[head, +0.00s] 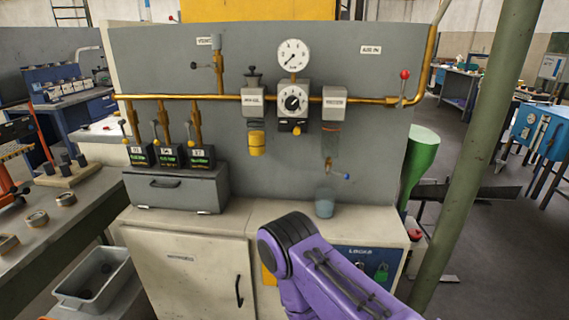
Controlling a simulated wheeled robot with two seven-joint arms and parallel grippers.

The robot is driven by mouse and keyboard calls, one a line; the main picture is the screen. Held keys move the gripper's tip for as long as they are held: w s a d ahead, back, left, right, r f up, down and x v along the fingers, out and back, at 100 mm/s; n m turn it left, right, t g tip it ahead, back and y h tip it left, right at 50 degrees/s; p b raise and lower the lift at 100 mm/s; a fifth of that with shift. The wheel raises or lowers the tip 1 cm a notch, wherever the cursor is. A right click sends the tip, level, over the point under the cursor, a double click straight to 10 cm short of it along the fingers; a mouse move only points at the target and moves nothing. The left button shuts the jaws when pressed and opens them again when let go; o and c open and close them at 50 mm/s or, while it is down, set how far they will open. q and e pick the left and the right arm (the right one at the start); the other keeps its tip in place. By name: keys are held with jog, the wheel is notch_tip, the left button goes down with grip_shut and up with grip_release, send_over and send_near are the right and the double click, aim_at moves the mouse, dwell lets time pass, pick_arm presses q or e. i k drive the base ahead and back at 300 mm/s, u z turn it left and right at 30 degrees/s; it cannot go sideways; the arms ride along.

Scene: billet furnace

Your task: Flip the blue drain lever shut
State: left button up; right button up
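The small blue drain lever (346,177) sticks out to the right, slightly downward, from the drain fitting under the right-hand filter bowl (330,142) on the grey panel. It is small, and I cannot tell its exact valve position. A grey-blue cup (325,203) stands on the cabinet top below the drain. A purple link of my arm reaches in from the bottom right, in front of the cabinet and below the cup. Neither of my grippers shows in the head view.
A pressure gauge (293,55), a regulator (293,98) and brass pipes are on the panel. A red-knobbed valve (403,88) is at right. A grey drawer box (177,188) stands on the cabinet at left. A green post (478,140) rises at right. The panel right of the lever is clear.

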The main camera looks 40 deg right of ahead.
aim_at(339, 174)
jog(key=u, duration=2.55)
jog(key=k, duration=1.05)
jog(key=z, duration=2.9)
